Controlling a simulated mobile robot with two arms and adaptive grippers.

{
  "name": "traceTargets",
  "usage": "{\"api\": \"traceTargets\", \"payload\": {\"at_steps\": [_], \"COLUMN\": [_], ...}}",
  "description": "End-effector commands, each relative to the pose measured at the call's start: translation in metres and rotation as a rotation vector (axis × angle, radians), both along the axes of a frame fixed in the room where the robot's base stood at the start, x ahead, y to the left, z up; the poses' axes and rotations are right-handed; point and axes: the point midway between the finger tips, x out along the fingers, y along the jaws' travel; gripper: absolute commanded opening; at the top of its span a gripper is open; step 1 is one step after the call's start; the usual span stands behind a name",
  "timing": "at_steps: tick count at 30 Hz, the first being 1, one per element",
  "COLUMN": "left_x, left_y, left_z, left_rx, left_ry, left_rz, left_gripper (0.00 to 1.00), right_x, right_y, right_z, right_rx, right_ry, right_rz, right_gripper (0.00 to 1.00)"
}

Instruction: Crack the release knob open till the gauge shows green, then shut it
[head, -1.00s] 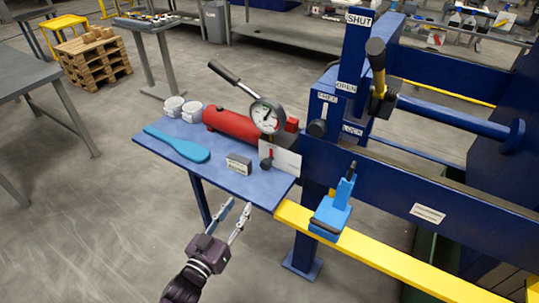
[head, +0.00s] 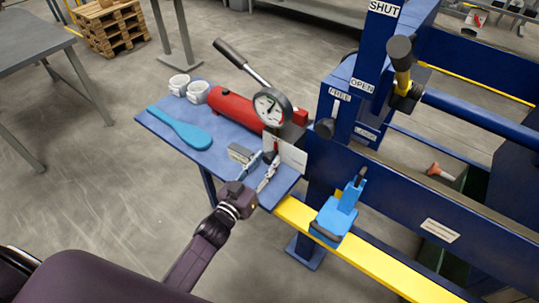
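The round white pressure gauge (head: 270,107) sits on the red pump cylinder (head: 240,110) on the blue side table. Its dial is too small to read a colour surely. The small dark release knob (head: 271,152) is below the gauge, in front of a white card (head: 291,155), and partly hidden by my fingers. My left gripper (head: 262,168) is open, its two pale fingers apart and pointing at the knob from the front. I cannot tell whether a finger touches it. My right gripper is not in view.
The pump handle (head: 241,62) rises behind. The blue press frame (head: 400,190) stands on the right.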

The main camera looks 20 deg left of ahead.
Motion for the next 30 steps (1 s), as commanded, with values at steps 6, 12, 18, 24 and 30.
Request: {"api": "traceTargets", "payload": {"at_steps": [6, 12, 18, 24, 30], "left_x": [0.019, 0.021, 0.021, 0.021, 0.021], "left_y": [-0.005, -0.005, -0.005, -0.005, -0.005], "left_z": [0.0, 0.0, 0.0, 0.0, -0.002], "left_rx": [0.0, 0.0, 0.0, 0.0, 0.068], "left_ry": [0.0, 0.0, 0.0, 0.001, -0.023], "left_rz": [0.0, 0.0, 0.0, 0.001, 0.0], "left_gripper": [0.33, 0.33, 0.22, 0.02, 0.02], "right_x": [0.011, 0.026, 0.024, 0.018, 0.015], "right_y": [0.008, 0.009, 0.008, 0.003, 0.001], "right_z": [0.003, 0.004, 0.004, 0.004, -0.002], "right_rx": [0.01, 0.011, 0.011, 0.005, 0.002], "right_ry": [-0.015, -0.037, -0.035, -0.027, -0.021], "right_rz": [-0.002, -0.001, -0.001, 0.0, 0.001], "right_gripper": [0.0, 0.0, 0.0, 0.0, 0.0]}}
